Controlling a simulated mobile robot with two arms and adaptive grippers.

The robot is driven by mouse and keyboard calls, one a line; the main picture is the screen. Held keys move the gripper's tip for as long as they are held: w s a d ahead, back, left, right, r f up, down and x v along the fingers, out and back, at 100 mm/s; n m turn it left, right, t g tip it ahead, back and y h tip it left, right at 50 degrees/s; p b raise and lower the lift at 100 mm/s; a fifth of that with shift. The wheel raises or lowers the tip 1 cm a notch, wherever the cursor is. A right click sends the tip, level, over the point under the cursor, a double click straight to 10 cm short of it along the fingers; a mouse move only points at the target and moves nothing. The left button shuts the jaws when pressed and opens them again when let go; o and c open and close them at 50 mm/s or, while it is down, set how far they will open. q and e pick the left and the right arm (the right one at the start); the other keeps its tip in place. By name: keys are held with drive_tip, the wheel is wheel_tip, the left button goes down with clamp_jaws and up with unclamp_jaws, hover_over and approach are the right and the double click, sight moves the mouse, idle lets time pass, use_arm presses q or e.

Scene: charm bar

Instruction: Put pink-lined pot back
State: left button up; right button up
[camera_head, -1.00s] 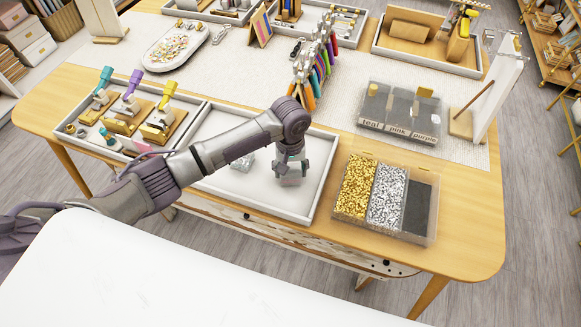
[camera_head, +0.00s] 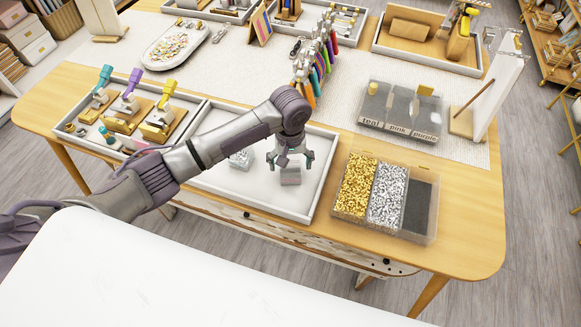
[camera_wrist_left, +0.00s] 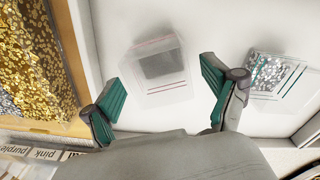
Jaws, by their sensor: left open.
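My left gripper (camera_head: 290,160) is open above the right half of a white tray (camera_head: 311,190), fingers spread wide. A small clear square pot (camera_head: 291,176) stands on the tray just below the fingers. In the left wrist view this pot (camera_wrist_left: 158,68) has a dark inside and thin pink-red lines, and lies between and beyond the fingertips, apparently untouched. A grey holder (camera_head: 400,112) has labels teal, pink and purple. My right gripper is out of view.
A clear box (camera_head: 388,197) of gold and silver bits and a dark section stands right of the tray. A tray of stamping tools (camera_head: 127,112) adjoins on the left. Hanging coloured tags (camera_head: 318,66) are behind my arm. A white upright stand (camera_head: 497,92) is at the right.

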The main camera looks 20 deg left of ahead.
use_arm(q)
wheel_tip(320, 180, up, 10)
drive_tip(key=shift+f+b, duration=0.15)
drive_tip(key=shift+b, duration=0.25)
